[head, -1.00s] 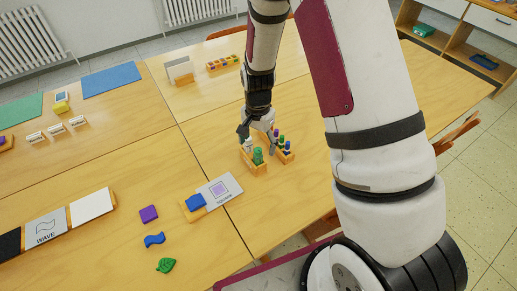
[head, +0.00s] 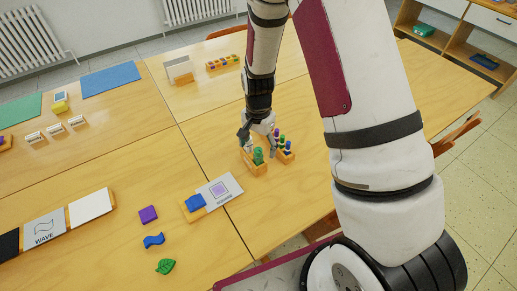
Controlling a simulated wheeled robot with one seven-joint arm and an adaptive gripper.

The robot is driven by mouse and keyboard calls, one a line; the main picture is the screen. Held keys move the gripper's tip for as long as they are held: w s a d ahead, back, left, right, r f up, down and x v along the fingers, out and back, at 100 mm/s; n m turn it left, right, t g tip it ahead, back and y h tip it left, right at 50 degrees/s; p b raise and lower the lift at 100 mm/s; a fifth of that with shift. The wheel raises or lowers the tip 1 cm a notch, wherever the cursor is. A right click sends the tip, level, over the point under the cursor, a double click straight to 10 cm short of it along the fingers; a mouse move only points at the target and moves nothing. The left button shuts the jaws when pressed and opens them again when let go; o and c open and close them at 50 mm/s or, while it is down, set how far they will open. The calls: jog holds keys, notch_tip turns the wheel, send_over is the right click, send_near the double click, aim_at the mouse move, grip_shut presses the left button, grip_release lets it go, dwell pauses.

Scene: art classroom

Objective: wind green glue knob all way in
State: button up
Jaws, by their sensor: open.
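The green glue knob (head: 258,155) stands upright in the near end of a small wooden holder (head: 256,168) on the table. My gripper (head: 259,146) points down from above at this holder. Its fingers are open and spread, one at the left and one at the right of the holder's far part. I see nothing held between them. The fingers hide part of the holder, and whether they touch the knob is too small to tell.
A second wooden holder (head: 286,158) with several green, purple and blue pegs stands close on the right. The right tabletop is clear.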

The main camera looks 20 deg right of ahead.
jog(key=shift+f, duration=0.55)
jog(key=c, duration=1.4)
jog(key=shift+c, duration=0.8)
jog(key=n, duration=0.6)
jog(key=shift+s, duration=0.1)
jog(key=n, duration=0.5)
jog(key=shift+n, duration=0.3)
jog(key=o, duration=1.6)
jog(key=shift+c, duration=0.2)
